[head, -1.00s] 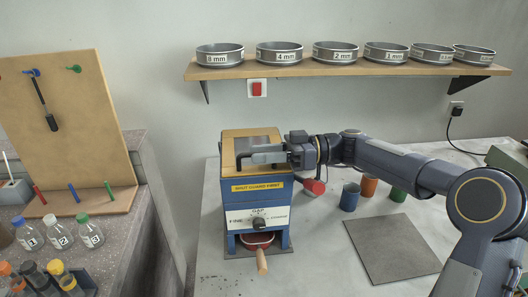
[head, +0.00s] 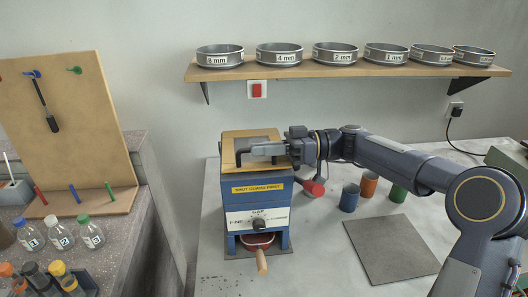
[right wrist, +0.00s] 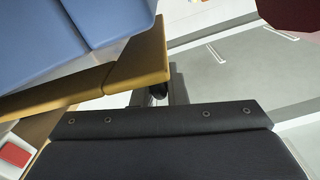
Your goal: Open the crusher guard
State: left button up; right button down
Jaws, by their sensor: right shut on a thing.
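The crusher (head: 254,205) is a blue box on the bench with a tan top carrying a grey panel and a yellow label. Its guard (head: 230,147) is the tan-edged top, lying about flat. My right gripper (head: 266,150) reaches over the top from the right and is shut on the guard's dark handle (head: 240,157), mostly hidden by the fingers. In the right wrist view the tan edge (right wrist: 140,60) and blue body (right wrist: 50,40) show, with a small dark piece (right wrist: 158,92) near the fingers. My left gripper is out of view.
A red-ended part (head: 314,187) sticks out at the crusher's right, near blue, orange and green cups (head: 369,186). A grey mat (head: 391,248) lies in front. A shelf (head: 370,71) of sieves hangs behind.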

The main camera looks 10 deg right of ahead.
jog(key=w+r+m+p, duration=0.6)
jog(key=r+p, duration=0.3)
jog(key=shift+r, duration=0.25)
jog(key=c, duration=1.5)
grip_release()
jog(key=shift+s, duration=0.1)
jog(key=shift+d, duration=0.1)
jog(key=d+b, duration=0.1)
jog(key=d, duration=0.6)
jog(key=shift+d+b, duration=0.35)
